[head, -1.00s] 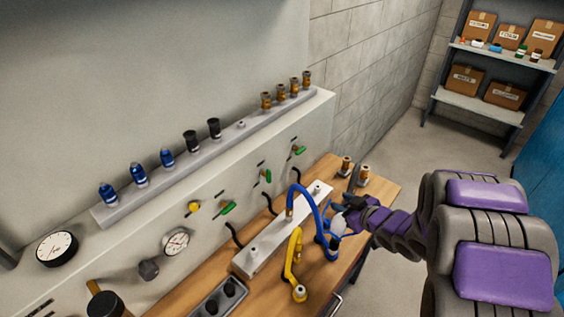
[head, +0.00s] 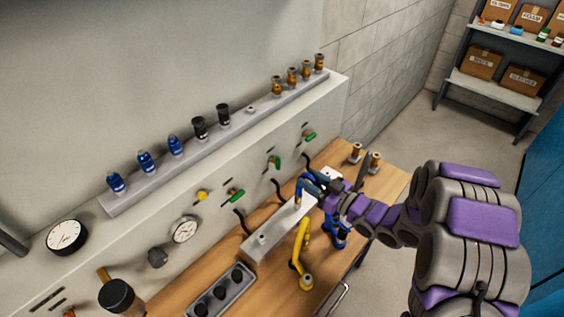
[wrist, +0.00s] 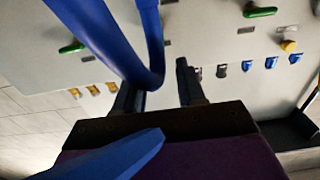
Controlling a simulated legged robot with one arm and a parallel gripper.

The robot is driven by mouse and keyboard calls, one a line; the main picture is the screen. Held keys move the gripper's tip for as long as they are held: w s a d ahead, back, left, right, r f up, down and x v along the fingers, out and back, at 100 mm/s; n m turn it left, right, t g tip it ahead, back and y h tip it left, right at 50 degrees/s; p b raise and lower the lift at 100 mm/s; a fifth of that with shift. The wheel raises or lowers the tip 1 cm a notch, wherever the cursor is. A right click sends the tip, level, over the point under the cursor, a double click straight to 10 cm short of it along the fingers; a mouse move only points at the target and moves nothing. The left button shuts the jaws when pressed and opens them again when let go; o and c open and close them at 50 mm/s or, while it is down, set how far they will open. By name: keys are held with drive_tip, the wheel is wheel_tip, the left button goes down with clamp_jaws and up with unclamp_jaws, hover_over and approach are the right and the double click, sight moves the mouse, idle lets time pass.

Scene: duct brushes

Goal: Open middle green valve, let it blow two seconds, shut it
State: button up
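Three green valve handles are on the wall panel; the middle green valve (head: 274,162) sits between the left green valve (head: 236,195) and the right green valve (head: 309,135). In the wrist view the right valve (wrist: 72,48) and left valve (wrist: 260,12) show, while the blue hose seems to hide the middle one. My gripper (head: 308,183) is in front of the panel, right of and below the middle valve. In the wrist view its fingers (wrist: 158,92) are apart. A blue hose (wrist: 153,50) loops close by the left finger; I cannot tell whether they touch.
A yellow hose (head: 302,245) and a pale manifold bar (head: 262,240) lie on the wooden bench (head: 195,292). A ledge (head: 130,200) above the valves holds blue, black and brass fittings.

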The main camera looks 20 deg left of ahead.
sight(280, 161)
drive_tip(key=b+x, duration=0.1)
drive_tip(key=x, duration=1)
drive_tip(key=shift+w+a+r, duration=0.1)
drive_tip(key=shift+a, duration=0.1)
clamp_jaws()
